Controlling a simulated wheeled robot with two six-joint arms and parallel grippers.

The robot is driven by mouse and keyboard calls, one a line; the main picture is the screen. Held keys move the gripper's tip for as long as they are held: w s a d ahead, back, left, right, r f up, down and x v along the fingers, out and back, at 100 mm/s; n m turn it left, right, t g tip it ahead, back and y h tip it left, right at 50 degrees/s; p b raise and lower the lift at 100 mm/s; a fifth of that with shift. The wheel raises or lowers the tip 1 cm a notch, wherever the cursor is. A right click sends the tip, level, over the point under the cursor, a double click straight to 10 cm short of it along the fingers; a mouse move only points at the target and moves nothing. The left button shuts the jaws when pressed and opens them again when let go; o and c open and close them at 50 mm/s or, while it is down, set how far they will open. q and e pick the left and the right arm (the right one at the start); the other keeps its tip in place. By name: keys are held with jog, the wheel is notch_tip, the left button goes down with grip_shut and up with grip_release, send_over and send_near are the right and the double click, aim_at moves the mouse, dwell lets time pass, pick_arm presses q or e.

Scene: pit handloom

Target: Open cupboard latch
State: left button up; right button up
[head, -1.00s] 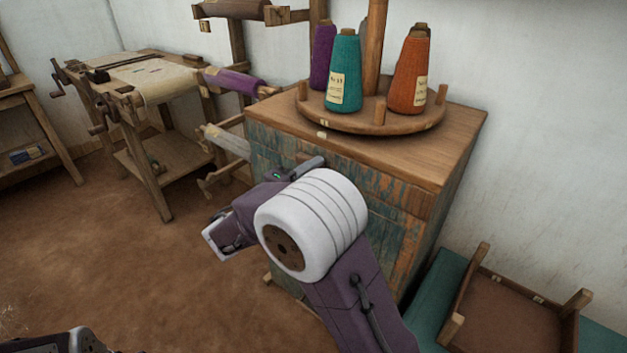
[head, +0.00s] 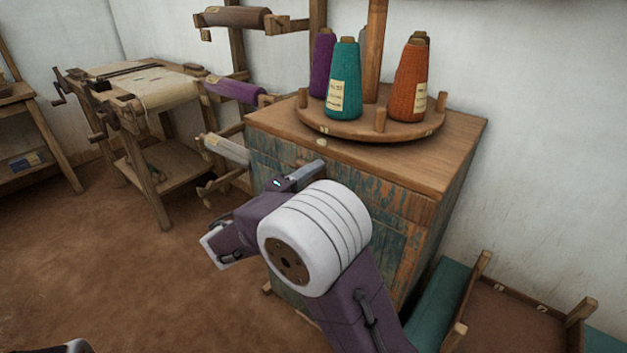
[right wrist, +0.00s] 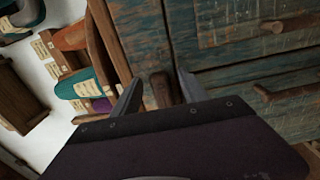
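The cupboard (head: 400,205) has worn blue-green paint and a plain wooden top. In the right wrist view its painted front (right wrist: 225,60) fills the right side. A small brown wooden latch (right wrist: 160,92) stands at the edge of the front, between the two fingers of my right gripper (right wrist: 158,78). The fingers are apart, one on each side of the latch; I cannot tell whether either touches it. In the head view my right arm hides part of the cupboard front and the latch. My left gripper is not recognisable; only a sliver of my body shows at lower left.
Wooden handles (right wrist: 285,23) stick out from the cupboard front. A round rack (head: 365,125) with teal (head: 343,80), purple and orange yarn cones stands on top. A loom table (head: 150,85) stands at left. The floor at left is clear.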

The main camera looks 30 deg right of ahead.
jog(key=p+v, duration=0.2)
jog(key=v, duration=0.7)
